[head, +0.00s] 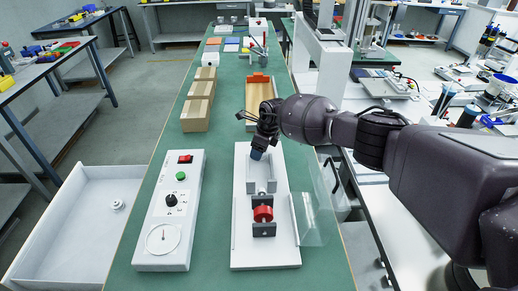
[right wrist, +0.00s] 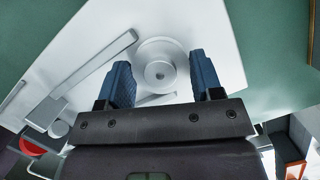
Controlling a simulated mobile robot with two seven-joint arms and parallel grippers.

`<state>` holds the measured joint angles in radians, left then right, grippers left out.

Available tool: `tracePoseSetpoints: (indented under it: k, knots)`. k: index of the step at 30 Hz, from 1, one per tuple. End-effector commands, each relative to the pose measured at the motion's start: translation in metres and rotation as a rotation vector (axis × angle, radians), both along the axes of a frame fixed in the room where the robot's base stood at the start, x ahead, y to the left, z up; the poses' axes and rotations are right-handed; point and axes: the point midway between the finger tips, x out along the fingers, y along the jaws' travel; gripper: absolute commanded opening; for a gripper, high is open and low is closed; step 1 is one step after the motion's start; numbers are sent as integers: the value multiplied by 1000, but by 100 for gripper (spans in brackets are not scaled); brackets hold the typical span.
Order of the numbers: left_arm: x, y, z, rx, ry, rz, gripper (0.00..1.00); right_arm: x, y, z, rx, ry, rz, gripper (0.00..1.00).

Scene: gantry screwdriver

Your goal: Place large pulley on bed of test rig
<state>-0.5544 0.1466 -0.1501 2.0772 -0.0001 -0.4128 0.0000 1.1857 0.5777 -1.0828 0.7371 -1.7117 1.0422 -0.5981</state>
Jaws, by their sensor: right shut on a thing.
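The large pulley (right wrist: 161,72) is a pale round disc with a central hub, between the blue fingertips of my right gripper (right wrist: 163,80) in the right wrist view. My right gripper (head: 259,152) is shut on it, pointing down over the far part of the test rig's white bed (head: 245,235). In the head view the pulley is hidden behind the fingers and hand. The bed lies behind it in the wrist view; I cannot tell whether the pulley touches it. A red part (head: 263,214) in a dark bracket stands on the near part of the bed. My left gripper is not in view.
A control box (head: 170,215) stands left of the rig. A clear guard (head: 314,207) is at its right. A white tray (head: 62,230) at far left holds a small pale round part (head: 118,205).

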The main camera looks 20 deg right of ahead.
Motion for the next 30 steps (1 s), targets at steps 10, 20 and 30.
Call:
tracePoseSetpoints:
  k: [10, 20, 30]
  knots:
    - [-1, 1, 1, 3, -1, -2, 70, 1, 0, -1, 0, -4, 0, 31]
    - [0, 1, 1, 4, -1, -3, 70, 1, 0, -2, 0, -4, 0, 85]
    - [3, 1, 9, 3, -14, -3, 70, 0, -3, 14, -1, -7, -1, 85]
